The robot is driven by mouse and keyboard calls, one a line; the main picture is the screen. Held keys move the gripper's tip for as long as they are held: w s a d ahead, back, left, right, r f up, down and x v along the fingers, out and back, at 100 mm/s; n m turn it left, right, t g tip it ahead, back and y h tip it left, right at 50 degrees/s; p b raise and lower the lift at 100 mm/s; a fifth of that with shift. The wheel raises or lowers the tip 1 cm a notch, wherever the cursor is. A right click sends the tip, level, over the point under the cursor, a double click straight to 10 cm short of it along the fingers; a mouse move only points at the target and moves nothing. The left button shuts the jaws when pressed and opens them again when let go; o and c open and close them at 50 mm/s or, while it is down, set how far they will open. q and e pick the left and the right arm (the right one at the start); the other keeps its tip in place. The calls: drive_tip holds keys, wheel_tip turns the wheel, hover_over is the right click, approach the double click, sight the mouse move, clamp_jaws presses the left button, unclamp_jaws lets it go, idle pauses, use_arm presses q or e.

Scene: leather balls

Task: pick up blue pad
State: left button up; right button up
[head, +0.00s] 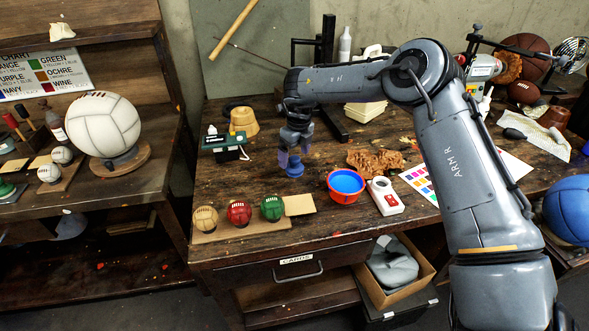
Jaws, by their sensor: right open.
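The blue pad (294,170) is a small, round, dark blue piece standing on the wooden workbench, left of the orange bowl. My right gripper (294,157) points down directly over it. Its fingers are open, one to each side of the pad's upper part. The fingers partly hide the pad, and I cannot tell whether they touch it. My left gripper is not in view.
An orange bowl of blue liquid (346,185) stands to the right, with a brown crumpled cloth (375,161) behind it. A green device (224,142) is to the left. Tan, red (239,212) and green balls sit in front. Bare bench lies between.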

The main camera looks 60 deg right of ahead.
sight(295, 158)
drive_tip(key=f, duration=0.2)
drive_tip(key=f+b, duration=0.1)
drive_tip(key=f, duration=0.1)
drive_tip(key=shift+w+d+f+b, duration=0.2)
drive_tip(key=shift+f+b, duration=0.1)
drive_tip(key=shift+f, duration=0.1)
drive_tip(key=shift+c, duration=0.2)
drive_tip(key=c, duration=1.1)
drive_tip(key=shift+r, duration=0.1)
